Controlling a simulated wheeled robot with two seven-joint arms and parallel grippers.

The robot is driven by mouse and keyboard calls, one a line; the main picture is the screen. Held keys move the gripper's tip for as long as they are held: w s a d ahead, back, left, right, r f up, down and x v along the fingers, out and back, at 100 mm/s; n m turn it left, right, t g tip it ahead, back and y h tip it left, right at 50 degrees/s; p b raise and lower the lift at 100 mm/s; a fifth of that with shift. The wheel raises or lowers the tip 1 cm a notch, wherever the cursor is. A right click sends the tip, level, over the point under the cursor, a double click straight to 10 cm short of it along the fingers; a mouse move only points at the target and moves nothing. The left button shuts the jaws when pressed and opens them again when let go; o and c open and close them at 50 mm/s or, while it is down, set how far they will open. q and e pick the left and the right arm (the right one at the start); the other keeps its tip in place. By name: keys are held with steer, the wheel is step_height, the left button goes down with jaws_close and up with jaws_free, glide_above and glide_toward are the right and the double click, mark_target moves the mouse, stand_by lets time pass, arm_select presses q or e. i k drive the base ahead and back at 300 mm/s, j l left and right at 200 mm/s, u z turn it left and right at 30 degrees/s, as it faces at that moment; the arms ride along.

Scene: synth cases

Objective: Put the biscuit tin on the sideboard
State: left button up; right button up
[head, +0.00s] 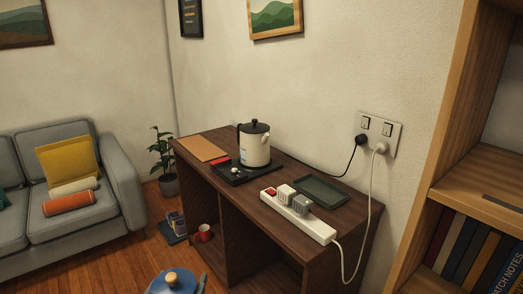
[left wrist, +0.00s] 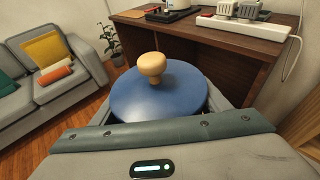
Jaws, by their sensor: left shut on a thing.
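The biscuit tin (left wrist: 137,95) is round and blue, with a pale wooden knob on its lid. In the head view the tin (head: 172,285) shows only in part at the bottom edge, in front of the sideboard. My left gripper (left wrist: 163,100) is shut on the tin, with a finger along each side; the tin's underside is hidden. The sideboard (head: 265,236) is dark brown wood with open compartments and stands against the wall. It also shows behind the tin in the left wrist view (left wrist: 235,45). My right gripper is not in view.
On the sideboard are a brown board (head: 203,149), a kettle (head: 254,146) on a black tray (head: 236,177), a white power strip (head: 308,224) with plugs, and a dark grey tray (head: 320,190). Bare top is limited to gaps between them. A bookcase (head: 455,130) stands right.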

mark_target(235, 144)
steer(key=i+j+z, duration=0.35)
steer(key=j+z, duration=0.15)
steer(key=j, duration=0.15)
steer(key=i+j+z, duration=0.25)
steer(key=j, duration=0.15)
steer(key=j+z, duration=0.45)
steer(key=j, duration=0.45)
steer(key=j+z, duration=0.15)
steer(key=j, duration=0.4)
steer(key=k+j+z, duration=0.2)
steer(key=j, duration=0.4)
steer(key=i, duration=0.05)
